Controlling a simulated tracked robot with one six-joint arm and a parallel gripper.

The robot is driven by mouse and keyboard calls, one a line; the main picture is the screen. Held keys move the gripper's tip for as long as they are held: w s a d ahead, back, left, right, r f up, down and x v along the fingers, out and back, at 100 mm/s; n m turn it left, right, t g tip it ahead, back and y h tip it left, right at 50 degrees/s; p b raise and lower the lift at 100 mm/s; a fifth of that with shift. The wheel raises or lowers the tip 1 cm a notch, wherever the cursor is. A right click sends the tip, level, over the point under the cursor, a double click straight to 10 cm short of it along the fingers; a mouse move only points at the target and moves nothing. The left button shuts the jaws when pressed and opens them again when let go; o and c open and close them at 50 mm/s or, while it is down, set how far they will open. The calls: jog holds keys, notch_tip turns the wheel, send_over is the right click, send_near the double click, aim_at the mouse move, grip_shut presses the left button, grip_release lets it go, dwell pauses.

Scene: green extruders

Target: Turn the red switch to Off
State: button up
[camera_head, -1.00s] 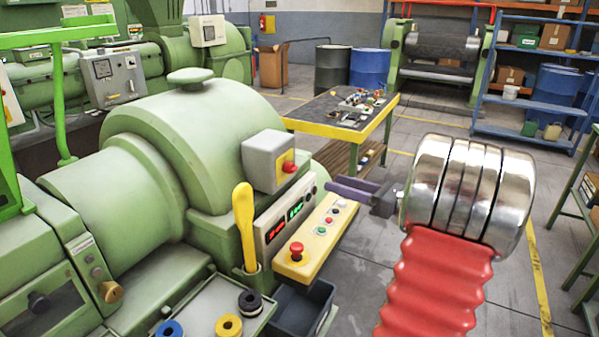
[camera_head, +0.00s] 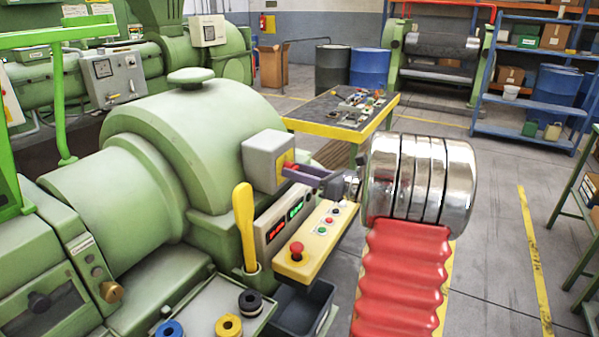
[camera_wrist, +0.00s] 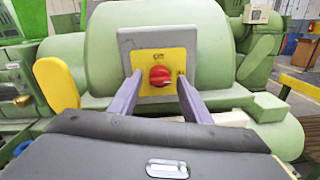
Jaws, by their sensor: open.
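The red switch (camera_wrist: 159,76) is a round red knob on a yellow plate (camera_wrist: 176,59) on the face of a grey box (camera_head: 266,160). The box is fixed to the green extruder (camera_head: 185,130). In the wrist view the knob sits between my two purple fingers, near their tips. My gripper (camera_wrist: 155,92) is open, with one finger on each side of the knob; I cannot tell if either touches it. Small lettering on the plate is too blurred to read.
Below the box are a panel with digital displays (camera_head: 285,222) and a yellow ledge with a red mushroom button (camera_head: 296,251). A yellow handle (camera_head: 244,225) stands to its left. A table with small parts (camera_head: 345,108) is behind.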

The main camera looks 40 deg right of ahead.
jog(key=shift+w, duration=0.15)
jog(key=c, duration=0.9)
jog(key=shift+d, duration=0.1)
jog(key=shift+c, duration=0.6)
